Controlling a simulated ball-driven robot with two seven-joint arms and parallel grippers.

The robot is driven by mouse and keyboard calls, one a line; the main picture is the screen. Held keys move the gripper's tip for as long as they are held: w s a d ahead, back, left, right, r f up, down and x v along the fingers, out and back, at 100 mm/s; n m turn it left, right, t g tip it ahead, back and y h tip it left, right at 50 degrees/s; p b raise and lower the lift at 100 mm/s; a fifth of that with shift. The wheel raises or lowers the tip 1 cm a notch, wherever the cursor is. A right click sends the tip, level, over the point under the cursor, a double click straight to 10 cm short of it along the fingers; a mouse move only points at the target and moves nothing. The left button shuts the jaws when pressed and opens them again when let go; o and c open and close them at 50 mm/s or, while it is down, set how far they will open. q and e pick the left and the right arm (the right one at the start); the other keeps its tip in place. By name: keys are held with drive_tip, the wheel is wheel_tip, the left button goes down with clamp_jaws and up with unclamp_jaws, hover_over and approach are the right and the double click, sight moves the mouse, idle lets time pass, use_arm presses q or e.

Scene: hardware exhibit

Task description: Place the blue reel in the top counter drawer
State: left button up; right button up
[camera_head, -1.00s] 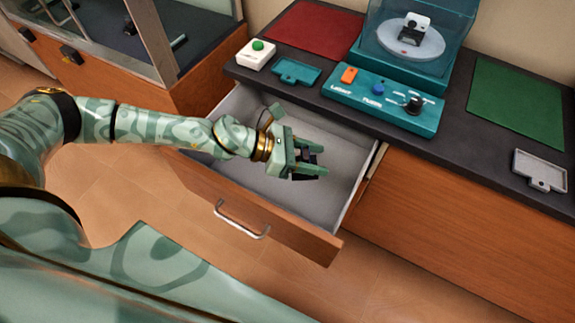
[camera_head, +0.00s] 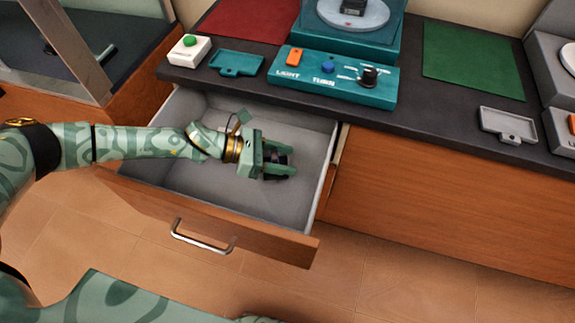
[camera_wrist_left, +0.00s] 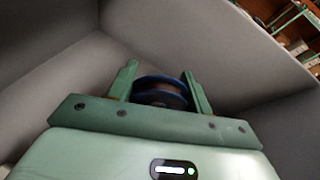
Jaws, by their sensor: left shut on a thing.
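The top counter drawer (camera_head: 215,228) is pulled open, with a grey inside and a wooden front with a metal handle. My left gripper (camera_head: 282,168) is over the open drawer, within its walls in the picture. It is shut on the blue reel (camera_wrist_left: 160,87), which sits between the two green fingers in the left wrist view. In the head view the reel is mostly hidden by the fingers and looks dark. Grey drawer walls surround the gripper (camera_wrist_left: 162,92) in the wrist view. I cannot tell if the reel touches the drawer floor. My right gripper is out of view.
The dark counter top (camera_head: 420,118) lies behind the drawer. It carries a teal control panel (camera_head: 335,78), a white box with a green button (camera_head: 189,47), a teal tray (camera_head: 237,63), a green mat (camera_head: 473,60) and a grey tray (camera_head: 507,124). The drawer floor around the gripper looks empty.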

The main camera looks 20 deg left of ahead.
use_arm(q)
drive_tip(key=shift+w+d+f, duration=0.15)
drive_tip(key=shift+d+f, duration=0.05)
drive_tip(key=shift+f, duration=0.1)
drive_tip(key=f, duration=0.1)
drive_tip(key=f+b, duration=0.2)
drive_tip(key=shift+w+d, duration=0.1)
drive_tip(key=shift+d, duration=0.15)
drive_tip(key=shift+w+f+b, duration=0.1)
drive_tip(key=shift+f+b, duration=0.25)
drive_tip(key=shift+f, duration=0.05)
drive_tip(key=shift+r, duration=0.2)
drive_tip(key=shift+f, duration=0.1)
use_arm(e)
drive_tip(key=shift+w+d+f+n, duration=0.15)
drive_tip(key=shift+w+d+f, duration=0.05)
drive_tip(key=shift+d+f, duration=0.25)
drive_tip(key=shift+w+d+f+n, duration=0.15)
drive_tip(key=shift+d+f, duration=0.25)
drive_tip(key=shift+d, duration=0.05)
use_arm(q)
drive_tip(key=o, duration=1)
drive_tip(key=shift+f, duration=0.1)
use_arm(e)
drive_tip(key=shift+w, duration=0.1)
